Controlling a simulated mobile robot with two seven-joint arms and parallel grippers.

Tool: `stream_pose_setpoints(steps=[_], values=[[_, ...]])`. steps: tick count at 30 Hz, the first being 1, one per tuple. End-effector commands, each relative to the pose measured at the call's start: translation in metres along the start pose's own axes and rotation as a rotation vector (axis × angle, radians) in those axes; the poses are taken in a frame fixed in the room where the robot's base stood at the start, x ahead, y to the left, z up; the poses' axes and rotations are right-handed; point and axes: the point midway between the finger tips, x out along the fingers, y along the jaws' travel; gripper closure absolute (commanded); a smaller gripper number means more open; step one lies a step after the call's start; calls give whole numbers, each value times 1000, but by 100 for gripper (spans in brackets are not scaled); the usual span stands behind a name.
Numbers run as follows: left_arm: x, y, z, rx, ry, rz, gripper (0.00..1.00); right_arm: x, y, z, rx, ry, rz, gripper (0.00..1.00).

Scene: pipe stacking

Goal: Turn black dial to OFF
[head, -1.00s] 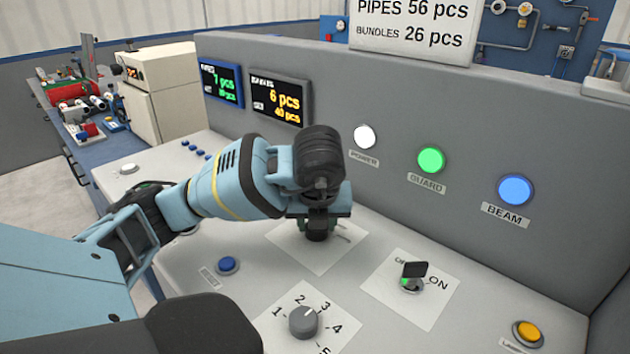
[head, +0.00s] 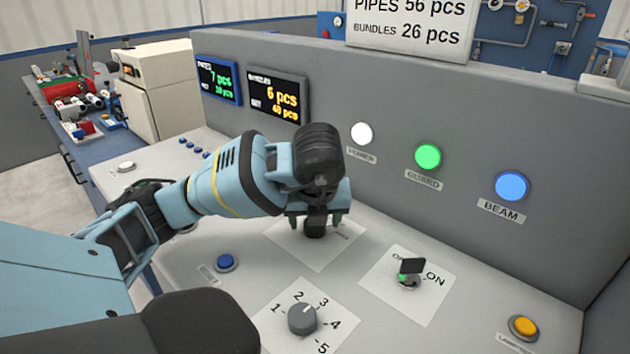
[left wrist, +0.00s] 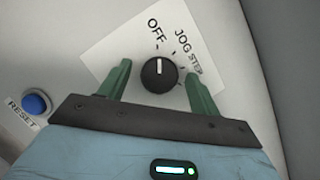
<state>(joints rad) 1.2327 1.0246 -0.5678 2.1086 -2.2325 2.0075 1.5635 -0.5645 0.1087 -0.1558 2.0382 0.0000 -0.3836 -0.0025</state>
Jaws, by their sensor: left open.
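The black dial (left wrist: 159,75) sits on a white label plate (left wrist: 112,52) with OFF, JOG and STEP printed on it. Its white mark points up in the left wrist view, toward the word OFF. In the head view the dial (head: 316,224) is partly hidden beneath my left gripper (head: 315,219). My left gripper is open, with one green finger on each side of the dial; in the left wrist view (left wrist: 158,71) gaps show between the fingers and the dial. My right gripper is not in view.
A grey numbered dial (head: 302,318) and a key switch (head: 410,270) marked ON stand nearer on the panel. A blue button (head: 226,263), labelled RESET in the wrist view, and a yellow button (head: 523,326) flank them. The upright grey console wall rises behind.

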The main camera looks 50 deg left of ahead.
Motion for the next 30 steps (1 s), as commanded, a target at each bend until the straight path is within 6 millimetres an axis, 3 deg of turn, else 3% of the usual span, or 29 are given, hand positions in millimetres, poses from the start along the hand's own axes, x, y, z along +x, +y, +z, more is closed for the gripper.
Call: stream_pose_setpoints(steps=[5,10,17,30], values=[[-12,0,1,0,-3,-2,37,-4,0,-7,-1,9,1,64],[-42,0,3,0,-7,-6,37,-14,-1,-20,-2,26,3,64],[-72,0,3,-1,-6,-5,37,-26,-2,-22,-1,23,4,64],[-78,0,0,0,0,0,37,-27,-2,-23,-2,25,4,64]])
